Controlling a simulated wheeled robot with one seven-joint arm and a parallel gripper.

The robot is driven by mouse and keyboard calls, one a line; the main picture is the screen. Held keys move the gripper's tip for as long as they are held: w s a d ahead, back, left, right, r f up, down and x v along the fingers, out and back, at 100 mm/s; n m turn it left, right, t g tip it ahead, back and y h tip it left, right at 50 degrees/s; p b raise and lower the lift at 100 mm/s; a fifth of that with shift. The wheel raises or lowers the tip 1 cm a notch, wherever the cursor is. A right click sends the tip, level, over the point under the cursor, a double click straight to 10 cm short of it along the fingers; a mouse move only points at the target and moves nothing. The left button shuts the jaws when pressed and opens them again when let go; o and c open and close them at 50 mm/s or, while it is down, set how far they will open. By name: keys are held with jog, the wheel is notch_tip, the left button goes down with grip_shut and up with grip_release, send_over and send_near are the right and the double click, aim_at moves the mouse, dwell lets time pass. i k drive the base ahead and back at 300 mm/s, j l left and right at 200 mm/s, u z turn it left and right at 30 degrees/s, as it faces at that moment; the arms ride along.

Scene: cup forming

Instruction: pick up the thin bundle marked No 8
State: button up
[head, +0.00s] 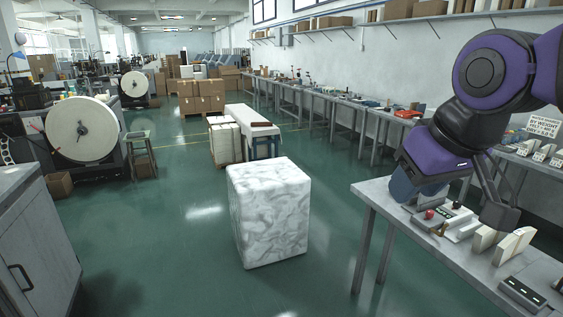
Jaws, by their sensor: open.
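Cream-coloured bundles stand on the grey bench at the right in the head view. One paler bundle (513,246) is fan-shaped, and a narrower one (484,238) stands to its left. No number can be read on either, so I cannot tell which is No 8. My gripper (455,198) hangs over the left part of this bench, its dark finger above and close to the bundles. It is open, and I see nothing held in it. The gripper and arm hide part of the bench.
The near bench (376,190) has a grey device (522,294) at its front and a red knob (429,214) farther left. A sign (543,126) stands behind. A large white wrapped block (269,212) stands on the floor to the left. Green floor lies between.

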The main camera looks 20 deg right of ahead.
aim_at(516, 242)
jog(key=i+z, duration=0.2)
jog(key=z, duration=0.3)
jog(key=i+j+z, duration=0.1)
jog(key=z, duration=0.4)
jog(key=i+j+z, duration=0.2)
jog(key=z, duration=0.25)
jog(key=i+j+z, duration=0.25)
jog(key=z, duration=0.25)
jog(key=i+j+z, duration=0.25)
jog(key=z, duration=0.15)
jog(key=j+z, duration=0.5)
jog(key=j, duration=0.35)
jog(key=i+u, duration=0.2)
jog(key=u, duration=0.35)
